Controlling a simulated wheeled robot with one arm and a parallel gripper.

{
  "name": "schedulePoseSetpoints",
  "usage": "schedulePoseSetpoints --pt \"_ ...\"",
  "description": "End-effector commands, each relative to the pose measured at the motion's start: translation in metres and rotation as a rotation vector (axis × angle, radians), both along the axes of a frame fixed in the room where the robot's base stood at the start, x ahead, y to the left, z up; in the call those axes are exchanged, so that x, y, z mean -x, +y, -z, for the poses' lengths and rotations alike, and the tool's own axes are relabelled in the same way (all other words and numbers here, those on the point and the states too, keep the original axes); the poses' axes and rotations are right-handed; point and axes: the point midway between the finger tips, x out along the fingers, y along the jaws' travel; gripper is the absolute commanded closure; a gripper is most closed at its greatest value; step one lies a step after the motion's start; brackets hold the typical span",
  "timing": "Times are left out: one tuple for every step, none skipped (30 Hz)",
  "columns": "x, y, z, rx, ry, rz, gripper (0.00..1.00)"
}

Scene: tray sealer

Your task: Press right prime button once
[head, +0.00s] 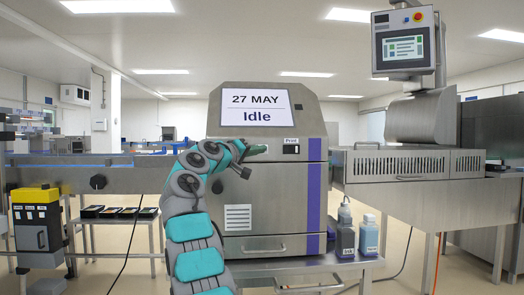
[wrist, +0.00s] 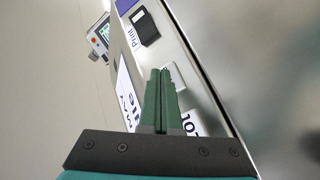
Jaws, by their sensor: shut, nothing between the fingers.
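My gripper (head: 264,149) is in front of the upper face of the grey and purple printer cabinet (head: 267,203), below its screen (head: 255,108), which reads "27 MAY" and "Idle". In the wrist view its two dark green fingers (wrist: 160,72) are shut together and empty. A pale plate (wrist: 178,76) shows partly behind the fingertips; I cannot tell whether they touch it. A black and white switch (wrist: 145,27) labelled "Print" sits beyond the tips and also shows in the head view (head: 291,149). No label reading "prime" is legible; the fingers hide part of the panel.
A control box (head: 404,43) with a red button hangs at upper right. A steel conveyor housing (head: 412,164) is on the right. A yellow and black unit (head: 36,222) stands at left.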

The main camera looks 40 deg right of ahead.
Motion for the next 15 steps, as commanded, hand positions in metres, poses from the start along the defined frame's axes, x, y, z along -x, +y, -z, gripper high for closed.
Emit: schedulePoseSetpoints --pt "-0.0004 -0.0001 -0.0001 0.0 0.0 0.0 1.0" --pt "-0.0004 -0.0001 0.0002 0.0 0.0 0.0 1.0" --pt "-0.0003 -0.0001 0.0001 0.0 0.0 0.0 1.0" --pt "-0.0004 -0.0001 0.0002 0.0 0.0 0.0 1.0" --pt "-0.0004 -0.0001 0.0002 0.0 0.0 0.0 1.0" --pt "-0.0004 -0.0002 0.0004 0.0 0.0 0.0 1.0" --pt "-0.0004 -0.0002 0.0004 0.0 0.0 0.0 1.0" --pt "-0.0004 -0.0001 0.0004 0.0 0.0 0.0 1.0" --pt "-0.0002 -0.0001 0.0006 0.0 0.0 0.0 1.0" --pt "0.0001 0.0001 0.0009 0.0 0.0 0.0 1.0" --pt "0.0005 0.0003 0.0012 0.0 0.0 0.0 1.0" --pt "0.0012 0.0008 0.0017 0.0 0.0 0.0 1.0" --pt "0.002 0.0014 0.0021 0.0 0.0 0.0 1.0" --pt "0.0028 0.0019 0.0026 -0.001 0.0 -0.001 1.0" --pt "0.0042 0.0027 0.0031 -0.001 0.0 -0.001 1.0"
